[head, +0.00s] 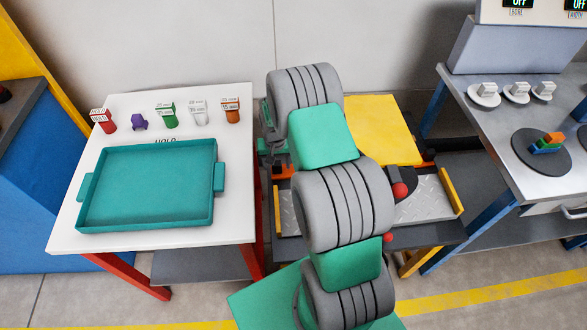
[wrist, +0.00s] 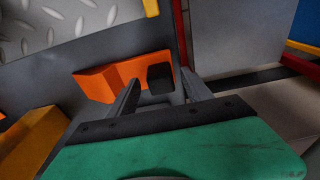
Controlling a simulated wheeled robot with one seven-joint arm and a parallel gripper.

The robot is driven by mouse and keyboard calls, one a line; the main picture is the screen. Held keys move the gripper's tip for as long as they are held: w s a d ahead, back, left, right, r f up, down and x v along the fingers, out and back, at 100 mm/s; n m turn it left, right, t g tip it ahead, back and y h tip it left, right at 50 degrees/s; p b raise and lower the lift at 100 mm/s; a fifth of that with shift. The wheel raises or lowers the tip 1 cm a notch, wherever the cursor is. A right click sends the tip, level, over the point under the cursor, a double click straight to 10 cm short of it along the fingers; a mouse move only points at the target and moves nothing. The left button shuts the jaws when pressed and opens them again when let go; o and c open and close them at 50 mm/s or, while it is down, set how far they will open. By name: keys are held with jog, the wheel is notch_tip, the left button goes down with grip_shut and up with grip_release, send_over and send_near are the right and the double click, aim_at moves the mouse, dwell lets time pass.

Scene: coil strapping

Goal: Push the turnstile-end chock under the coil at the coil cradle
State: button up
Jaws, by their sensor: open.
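In the wrist view an orange chock (wrist: 105,80) with a black block (wrist: 160,77) at its right end lies on a dark grey surface. My gripper (wrist: 160,84) is open, one finger on each side of the black block in the picture; I cannot tell whether they touch it. In the head view an orange piece (head: 284,171), likely this chock, shows just left of my arm. The cradle's tread-plate bed (head: 428,200) shows right of my arm. My arm hides the cradle's middle, the gripper's fingers and most or all of the coil.
A yellow panel (head: 385,130) and a red knob (head: 400,190) are close right of my arm. A white table (head: 70,215) with a teal tray (head: 150,228) stands left, a grey bench (head: 490,125) right. A yellow part (wrist: 35,140) lies at the wrist view's lower left.

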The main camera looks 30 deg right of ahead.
jog(key=shift+f, duration=0.4)
jog(key=shift+c, duration=0.6)
grip_shut()
jog(key=shift+w, duration=0.1)
